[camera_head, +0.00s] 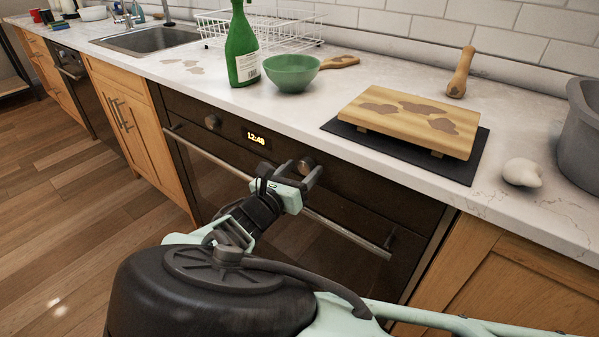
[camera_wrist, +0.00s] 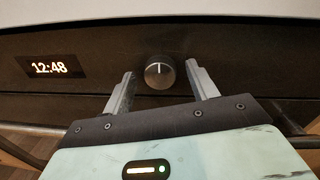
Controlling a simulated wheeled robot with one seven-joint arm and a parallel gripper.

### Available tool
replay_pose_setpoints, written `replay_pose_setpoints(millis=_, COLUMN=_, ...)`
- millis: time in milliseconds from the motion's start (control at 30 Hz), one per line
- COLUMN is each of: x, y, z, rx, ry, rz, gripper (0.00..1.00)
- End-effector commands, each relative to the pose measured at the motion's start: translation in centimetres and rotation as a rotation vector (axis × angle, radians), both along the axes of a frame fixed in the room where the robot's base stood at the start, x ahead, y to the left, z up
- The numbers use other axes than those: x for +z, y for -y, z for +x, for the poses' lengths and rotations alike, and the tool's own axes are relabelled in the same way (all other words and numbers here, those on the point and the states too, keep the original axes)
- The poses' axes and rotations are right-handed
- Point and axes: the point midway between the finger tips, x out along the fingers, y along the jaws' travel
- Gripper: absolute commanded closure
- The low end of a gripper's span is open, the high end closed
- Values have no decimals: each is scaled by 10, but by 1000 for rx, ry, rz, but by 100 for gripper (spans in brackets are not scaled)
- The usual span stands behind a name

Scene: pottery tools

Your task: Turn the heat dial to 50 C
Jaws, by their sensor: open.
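The oven's right dial (camera_wrist: 160,74) is a round dark knob with a pale pointer line near its top. In the wrist view it sits between and just beyond the fingertips of my gripper (camera_wrist: 161,80), which is open and empty. There are gaps between the knob and both fingers. In the head view my gripper (camera_head: 301,172) is at the oven's front panel, beside the same dial (camera_head: 305,164), which it partly covers. A second dial (camera_head: 212,122) is left of the clock display (camera_head: 257,135), which reads 12:48. I cannot read any temperature marks.
The oven handle (camera_head: 345,232) runs below the panel, close under my gripper. On the counter above stand a green bottle (camera_head: 242,50), a green bowl (camera_head: 291,73) and a wooden board (camera_head: 411,119) on a black mat (camera_head: 466,171).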

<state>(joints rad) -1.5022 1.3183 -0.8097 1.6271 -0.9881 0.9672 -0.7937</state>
Motion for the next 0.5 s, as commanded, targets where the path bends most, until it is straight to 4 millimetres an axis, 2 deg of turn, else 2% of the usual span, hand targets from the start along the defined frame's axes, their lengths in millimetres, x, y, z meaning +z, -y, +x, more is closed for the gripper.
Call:
replay_pose_setpoints(millis=67, x=0, y=0, z=0, rx=0, ry=0, rz=0, gripper=42)
replay_pose_setpoints(millis=200, x=0, y=0, z=0, rx=0, ry=0, rz=0, gripper=81)
replay_pose_setpoints(millis=233, x=0, y=0, z=0, rx=0, ry=0, rz=0, gripper=86)
replay_pose_setpoints(millis=500, x=0, y=0, z=-1, rx=0, ry=9, rz=12, gripper=86)
